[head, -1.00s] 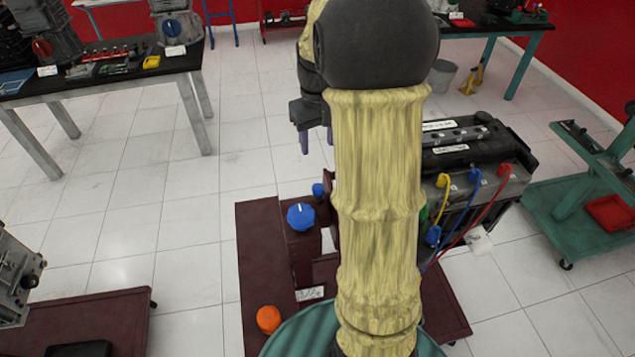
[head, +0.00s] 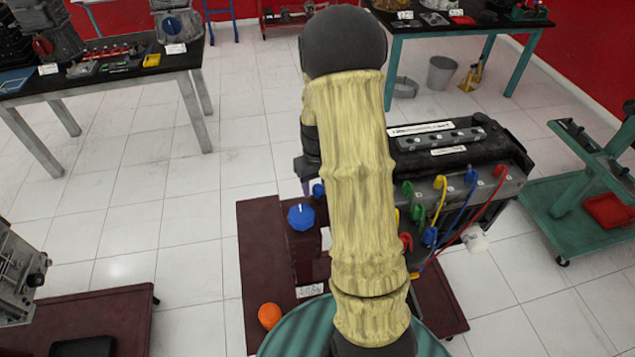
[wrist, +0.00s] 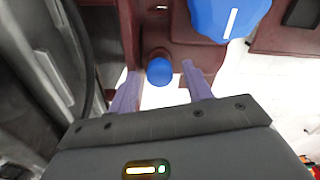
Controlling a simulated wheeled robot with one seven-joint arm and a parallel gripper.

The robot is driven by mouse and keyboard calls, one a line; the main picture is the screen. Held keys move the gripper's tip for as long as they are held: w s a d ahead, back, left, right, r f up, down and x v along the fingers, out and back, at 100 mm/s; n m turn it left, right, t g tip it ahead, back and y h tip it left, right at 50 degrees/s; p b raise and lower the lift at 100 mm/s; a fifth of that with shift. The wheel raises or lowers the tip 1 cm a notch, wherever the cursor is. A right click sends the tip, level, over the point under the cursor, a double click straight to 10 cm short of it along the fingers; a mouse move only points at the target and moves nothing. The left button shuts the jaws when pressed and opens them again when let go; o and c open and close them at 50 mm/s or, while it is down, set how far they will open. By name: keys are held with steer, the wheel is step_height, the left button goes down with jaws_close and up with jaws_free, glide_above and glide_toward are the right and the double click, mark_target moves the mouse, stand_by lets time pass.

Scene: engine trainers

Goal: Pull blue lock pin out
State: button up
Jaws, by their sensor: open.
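The blue lock pin shows as a round blue knob (wrist: 160,71) on the dark red stand in the wrist view. It also shows as a small blue knob (head: 318,190) in the head view. My gripper (wrist: 158,88) is open, its two purple fingers one on each side of the knob in the picture. I see no contact, and the depth between fingertips and knob is hard to judge. In the head view my gripper is mostly hidden behind my arm; a bit of a purple finger (head: 307,188) shows beside the small knob.
A larger blue knob with a white line (wrist: 228,18) sits close to the right finger; it also shows in the head view (head: 301,217). The engine (head: 455,150) with coloured cables stands right of the dark red stand (head: 262,265). An orange knob (head: 269,316) is at the front.

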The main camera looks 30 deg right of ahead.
mark_target(318, 187)
jaws_close()
steer(key=shift+r+p, duration=1.35)
steer(key=shift+r, duration=0.9)
steer(key=shift+w, duration=0.2)
steer(key=shift+d, duration=0.1)
steer(key=shift+c, duration=0.5)
jaws_free()
steer(key=shift+s+r, duration=0.1)
steer(key=shift+o, duration=0.5)
steer(key=shift+s, duration=0.15)
